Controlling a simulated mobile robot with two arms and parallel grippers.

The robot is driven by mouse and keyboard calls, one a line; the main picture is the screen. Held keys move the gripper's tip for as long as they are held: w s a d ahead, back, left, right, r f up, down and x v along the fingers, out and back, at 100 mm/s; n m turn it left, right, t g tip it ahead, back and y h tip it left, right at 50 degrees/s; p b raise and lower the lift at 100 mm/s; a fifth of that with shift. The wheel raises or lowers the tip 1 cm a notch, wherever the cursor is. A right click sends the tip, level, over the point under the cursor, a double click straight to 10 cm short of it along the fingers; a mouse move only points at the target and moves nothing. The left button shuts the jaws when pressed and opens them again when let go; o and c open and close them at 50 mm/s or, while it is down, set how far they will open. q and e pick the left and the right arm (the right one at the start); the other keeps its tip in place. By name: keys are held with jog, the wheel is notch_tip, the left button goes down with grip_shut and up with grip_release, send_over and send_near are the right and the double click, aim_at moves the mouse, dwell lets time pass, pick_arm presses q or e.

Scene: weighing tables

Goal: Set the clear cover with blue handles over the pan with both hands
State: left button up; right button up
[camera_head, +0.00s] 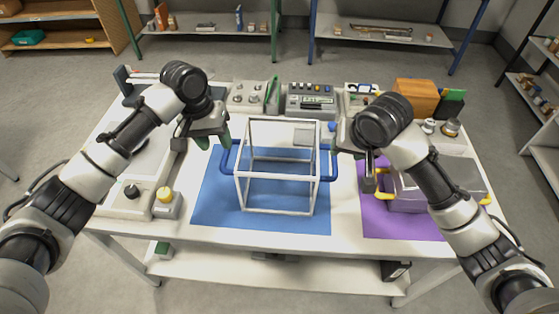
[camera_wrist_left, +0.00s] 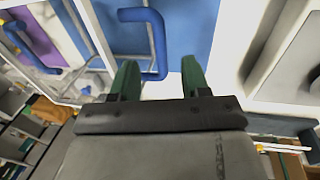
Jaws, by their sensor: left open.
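The clear cover (camera_head: 277,212) is a see-through box with a white frame, standing upright on the blue mat (camera_head: 212,205). It has a blue left handle (camera_head: 226,160) and a blue right handle (camera_head: 334,160). My left gripper (camera_head: 212,139) is open just above and beside the left handle. In the left wrist view, the bent end of a blue handle (camera_wrist_left: 157,40) shows between and beyond the green fingertips (camera_wrist_left: 158,72); contact is unclear. My right gripper (camera_head: 370,180) hangs right of the right handle, apart from it; its opening is unclear. I cannot clearly identify the pan.
A purple mat (camera_head: 385,226) at right bears a grey box (camera_head: 408,203) with yellow handles, close to my right gripper. A pale device with a black knob (camera_head: 132,191) and a yellow button (camera_head: 165,195) stand at left. Instruments (camera_head: 310,98) line the table's back.

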aim_at(223, 158)
pick_arm(q)
jog(key=f, duration=0.3)
jog(key=d+f, duration=0.1)
jog(key=f, duration=0.4)
jog(key=shift+d+f, duration=0.35)
jog(key=shift+f, duration=0.05)
pick_arm(e)
jog(key=x, duration=0.9)
pick_arm(q)
jog(key=shift+s, duration=0.1)
pick_arm(e)
jog(key=shift+r, duration=0.1)
pick_arm(q)
grip_shut()
pick_arm(e)
grip_shut()
pick_arm(q)
jog(key=shift+r, duration=0.1)
